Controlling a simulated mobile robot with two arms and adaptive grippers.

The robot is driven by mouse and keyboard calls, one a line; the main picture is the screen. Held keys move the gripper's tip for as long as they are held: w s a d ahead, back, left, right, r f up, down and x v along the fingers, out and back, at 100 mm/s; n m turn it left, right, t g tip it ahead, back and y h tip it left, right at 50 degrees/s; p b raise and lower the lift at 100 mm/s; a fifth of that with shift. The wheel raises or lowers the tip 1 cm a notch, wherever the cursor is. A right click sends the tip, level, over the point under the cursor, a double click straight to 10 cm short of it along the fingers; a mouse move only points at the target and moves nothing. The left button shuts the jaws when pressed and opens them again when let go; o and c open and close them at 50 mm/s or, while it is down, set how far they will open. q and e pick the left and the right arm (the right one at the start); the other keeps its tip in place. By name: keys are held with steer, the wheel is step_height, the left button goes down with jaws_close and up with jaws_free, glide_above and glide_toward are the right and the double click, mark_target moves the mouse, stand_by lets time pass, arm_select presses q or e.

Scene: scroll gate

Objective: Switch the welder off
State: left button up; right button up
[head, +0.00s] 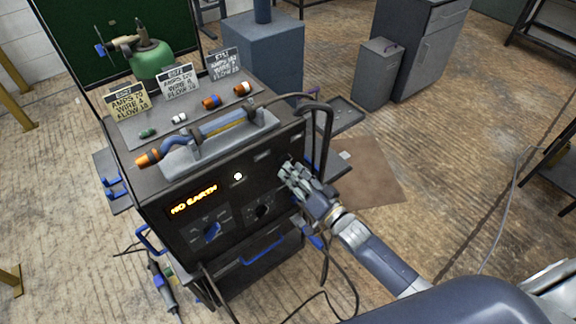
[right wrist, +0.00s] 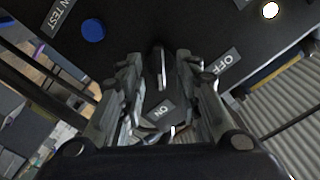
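The welder (head: 170,222) is a dark box on a cart, with a lit orange display (head: 194,200) reading "NO EARTH" and a lit white lamp (head: 238,176). My right gripper (head: 288,173) is at the right part of its front panel. In the right wrist view, its two fingers (right wrist: 158,80) are apart, on either side of a dark switch lever (right wrist: 158,62). An "ON" label (right wrist: 159,111) lies below the lever and an "OFF" label (right wrist: 228,66) to its right. Contact between fingers and lever cannot be told. My left gripper is not in view.
A blue button (right wrist: 93,30) sits left of the fingers. The panel also has a blue knob (head: 212,232) and a black knob (head: 261,211). Cables (head: 327,140) hang at the welder's right side. Signs (head: 176,82) and a torch handle (head: 225,126) are on top.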

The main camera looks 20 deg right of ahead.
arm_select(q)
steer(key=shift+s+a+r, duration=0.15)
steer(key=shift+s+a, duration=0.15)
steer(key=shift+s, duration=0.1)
arm_select(e)
steer(key=x, duration=0.3)
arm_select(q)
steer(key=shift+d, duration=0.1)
arm_select(e)
jaws_close()
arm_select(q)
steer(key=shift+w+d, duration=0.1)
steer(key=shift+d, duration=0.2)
